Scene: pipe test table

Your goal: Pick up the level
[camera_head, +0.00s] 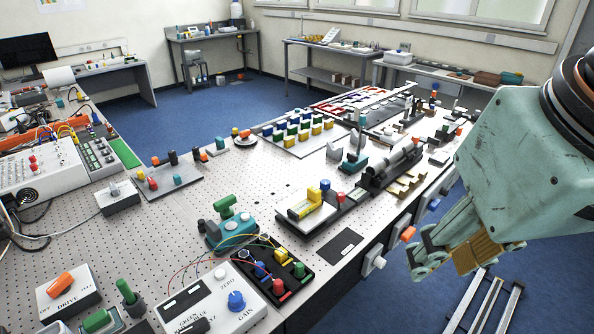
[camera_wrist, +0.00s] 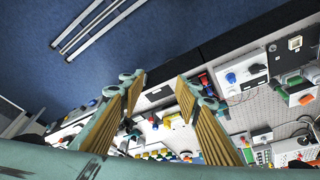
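My gripper (camera_head: 462,250) hangs at the right of the head view, beyond the front edge of the perforated table, over the blue floor. In the wrist view its two ribbed fingers (camera_wrist: 163,84) stand wide apart with nothing between them. I cannot surely tell which thing is the level. A pale block with yellow edges (camera_head: 306,210) lies on a dark tray at the table's front edge, left of my gripper and apart from it. A yellow piece also shows between the fingers in the wrist view (camera_wrist: 175,121), farther off; details are too small to read.
The perforated table (camera_head: 265,178) is crowded. A dark clamp-like fixture (camera_head: 392,165) stands right of the tray. A control box with a blue knob (camera_head: 212,302) sits nearer. Orange and white knobs (camera_head: 407,234) stick out from the front edge. Metal bars (camera_head: 487,300) lie low over the floor.

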